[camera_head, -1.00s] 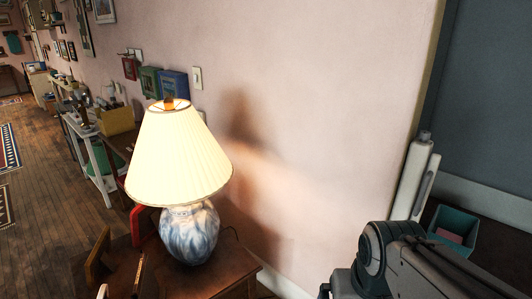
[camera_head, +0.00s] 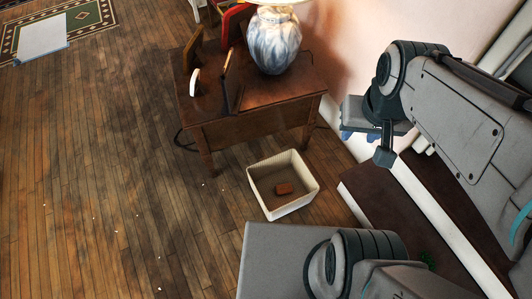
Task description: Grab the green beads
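My gripper (camera_head: 366,140) hangs at the end of my raised arm, right of centre, above and away from the green patch. The view does not show clearly how far apart its fingers are, and I see nothing held in it.
The dark brown surface with a white edge (camera_head: 352,204) lies under my arm. A wooden side table (camera_head: 262,122) carries a lamp (camera_head: 273,40). The wooden floor at left is mostly clear.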

